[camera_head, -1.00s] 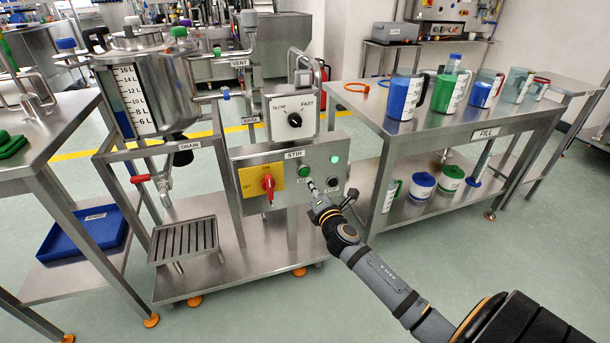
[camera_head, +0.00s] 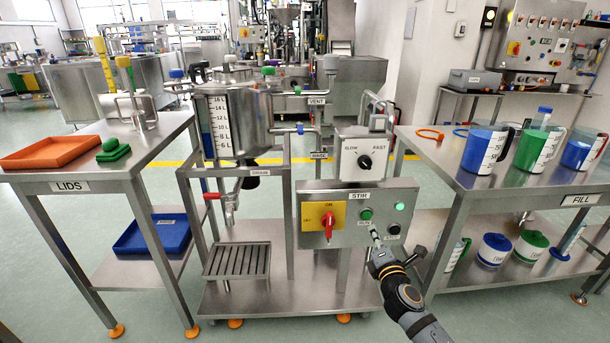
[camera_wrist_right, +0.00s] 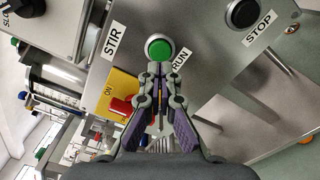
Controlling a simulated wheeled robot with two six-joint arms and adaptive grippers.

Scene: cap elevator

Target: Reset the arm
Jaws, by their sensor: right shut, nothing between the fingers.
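My right gripper (camera_head: 375,237) is shut and empty, in front of the STIR control box (camera_head: 345,198) just below the green RUN button (camera_head: 366,214). In the right wrist view the closed fingertips (camera_wrist_right: 160,68) lie just below the green RUN button (camera_wrist_right: 159,48); I cannot tell whether they touch it. The black STOP button (camera_wrist_right: 242,14) is to the right there. The red switch on a yellow plate (camera_head: 328,222) sits left of RUN. A lit green lamp (camera_head: 399,206) is at the upper right of the box. My left gripper is out of view.
The steel tank (camera_head: 231,120) stands behind and left. The LIDS table (camera_head: 135,165) is on the left with an orange tray (camera_head: 50,152). The FILL table (camera_head: 455,165) with several jugs is on the right. A slatted drain tray (camera_head: 237,262) is below.

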